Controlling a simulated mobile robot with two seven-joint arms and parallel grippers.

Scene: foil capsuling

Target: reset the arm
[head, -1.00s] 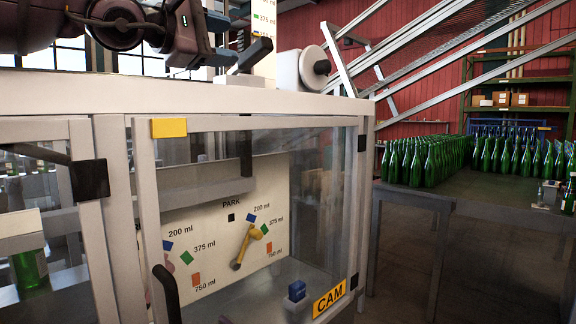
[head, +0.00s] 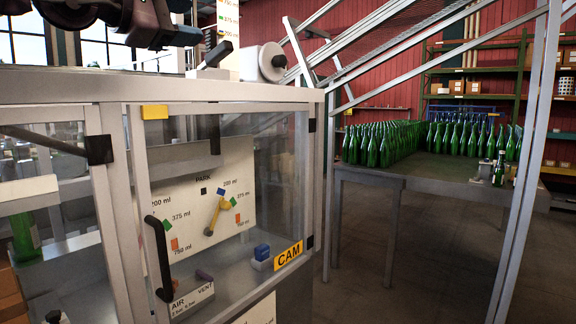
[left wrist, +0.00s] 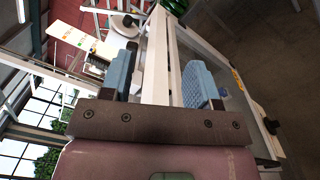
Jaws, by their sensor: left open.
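My left gripper (head: 186,36) is at the top left of the head view, above the top edge of the machine cabinet (head: 200,92) and left of the dark lever on it. In the left wrist view the left gripper (left wrist: 160,72) has its two blue pads wide apart. The cabinet's pale top beam (left wrist: 156,60) shows in the gap behind them, and nothing is held. My right gripper is not in view.
The glazed door (head: 165,255) is shut; a yellow pointer (head: 216,212) sits behind it. A white roll (head: 262,62) and a volume scale (head: 228,35) stand on top. Green bottles (head: 385,145) fill a table at right. Floor between is clear.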

